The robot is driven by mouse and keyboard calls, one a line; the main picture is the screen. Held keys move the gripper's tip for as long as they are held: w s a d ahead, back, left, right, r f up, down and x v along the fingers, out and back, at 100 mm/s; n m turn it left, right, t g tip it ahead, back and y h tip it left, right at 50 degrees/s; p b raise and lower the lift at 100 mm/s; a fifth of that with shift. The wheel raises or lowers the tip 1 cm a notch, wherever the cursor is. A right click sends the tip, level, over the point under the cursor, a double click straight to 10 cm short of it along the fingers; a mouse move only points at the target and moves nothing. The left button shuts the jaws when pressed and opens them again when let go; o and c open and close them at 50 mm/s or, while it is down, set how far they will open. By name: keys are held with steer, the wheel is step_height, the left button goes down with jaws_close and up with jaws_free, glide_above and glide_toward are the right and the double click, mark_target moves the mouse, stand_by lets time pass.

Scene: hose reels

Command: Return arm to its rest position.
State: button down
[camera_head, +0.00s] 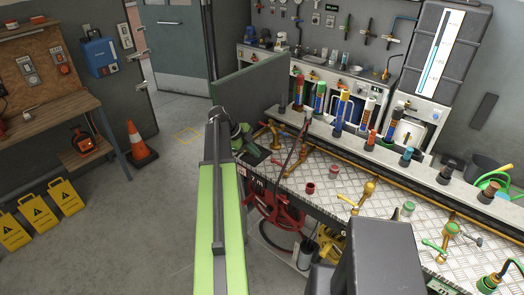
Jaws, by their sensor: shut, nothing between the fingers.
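My arm runs up the middle of the head camera view as a long lime-green link with a dark grey bar along its top. Its far end is dark and lies in front of the workbench's left end. I cannot make out my gripper or its fingertips. Small green and dark parts show just right of the arm's far end, and I cannot tell what they are. No object is visibly held by the arm.
A metal-topped workbench (325,188) with brass and green valves fills the right side. A red hose reel (276,212) hangs below its front edge. An orange cone (138,143), yellow floor signs (38,212) and a wooden bench (50,122) stand left. The floor between is clear.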

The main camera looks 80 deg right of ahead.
steer(key=shift+p+v, duration=0.4)
steer(key=shift+v, duration=0.7)
steer(key=shift+w, duration=0.1)
